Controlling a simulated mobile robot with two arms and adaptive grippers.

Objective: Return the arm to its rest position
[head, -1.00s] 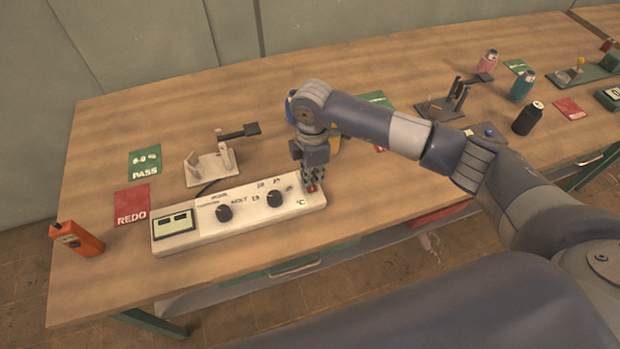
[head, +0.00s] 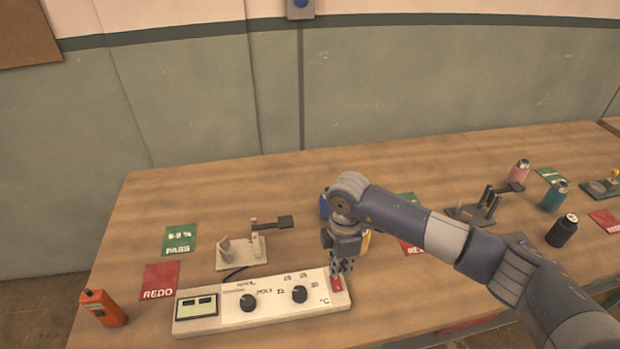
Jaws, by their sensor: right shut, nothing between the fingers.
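My right arm comes in from the lower right and reaches over the wooden table. My right gripper (head: 341,268) points down, shut, with nothing visible between its fingers. Its fingertips are just above or at a red switch (head: 337,284) at the right end of a white control box; I cannot tell whether they touch. The white control box (head: 215,324) has two black knobs and a small display at its left end. My left gripper does not show.
A white stand with a black arm (head: 243,252) is behind the box. Green PASS (head: 179,240) and red REDO (head: 160,281) cards and an orange device (head: 103,308) are at left.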

